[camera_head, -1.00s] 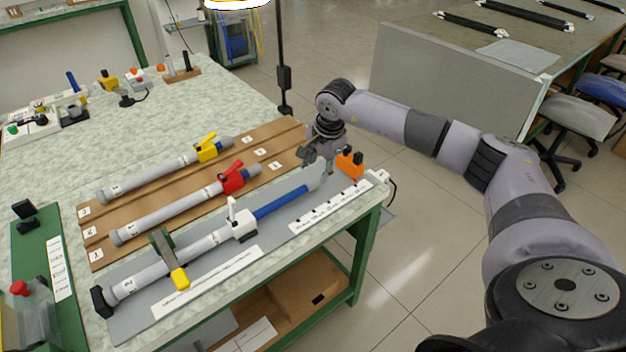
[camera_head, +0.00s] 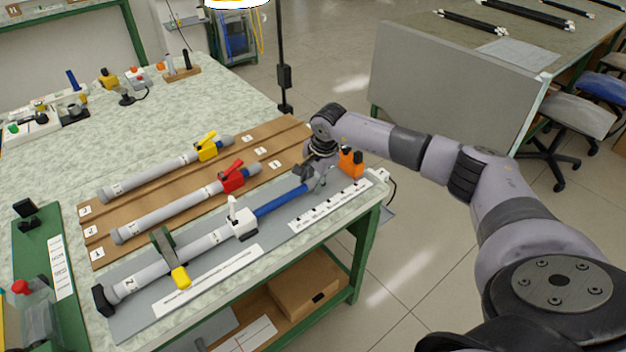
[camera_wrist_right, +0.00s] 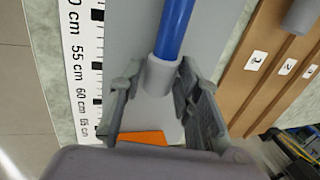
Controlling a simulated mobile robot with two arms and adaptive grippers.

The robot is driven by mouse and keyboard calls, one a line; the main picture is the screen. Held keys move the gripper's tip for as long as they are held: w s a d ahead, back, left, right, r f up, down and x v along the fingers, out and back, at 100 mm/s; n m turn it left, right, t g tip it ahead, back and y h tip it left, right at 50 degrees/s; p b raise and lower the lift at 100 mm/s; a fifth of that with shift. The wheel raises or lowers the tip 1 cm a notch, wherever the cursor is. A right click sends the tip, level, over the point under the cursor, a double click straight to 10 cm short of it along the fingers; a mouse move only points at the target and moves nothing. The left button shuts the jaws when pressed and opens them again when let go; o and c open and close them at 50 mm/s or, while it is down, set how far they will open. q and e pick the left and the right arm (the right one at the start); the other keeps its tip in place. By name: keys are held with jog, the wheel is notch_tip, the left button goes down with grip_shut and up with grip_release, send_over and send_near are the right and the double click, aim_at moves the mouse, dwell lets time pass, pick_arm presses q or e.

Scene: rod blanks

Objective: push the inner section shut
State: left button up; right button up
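The rod with the blue inner section (camera_head: 280,200) lies on the grey board at the table's front. Its grey outer tube (camera_head: 205,243) is at the left and carries a white clamp (camera_head: 241,222) where the blue part comes out. A length of blue stands out to the right of the clamp. My right gripper (camera_head: 318,182) is at the right end of the blue section. In the right wrist view, its two fingers (camera_wrist_right: 160,100) stand apart on either side of the section's grey end piece (camera_wrist_right: 159,75). A gap shows at the left finger; contact at the right one is unclear.
A printed scale (camera_head: 330,204) runs along the board's front edge. An orange block (camera_head: 350,162) is just behind my right gripper. Two more rods, with red (camera_head: 232,179) and yellow (camera_head: 207,148) clamps, lie on a brown rack behind. A yellow-ended strap (camera_head: 180,278) crosses the tube.

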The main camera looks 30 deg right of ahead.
aim_at(268, 206)
grip_shut()
dwell(0.3)
jog(key=a, duration=0.9)
jog(key=s+a, duration=0.1)
jog(key=a, duration=0.4)
jog(key=shift+a, duration=0.15)
jog(key=shift+o, duration=2)
grip_release()
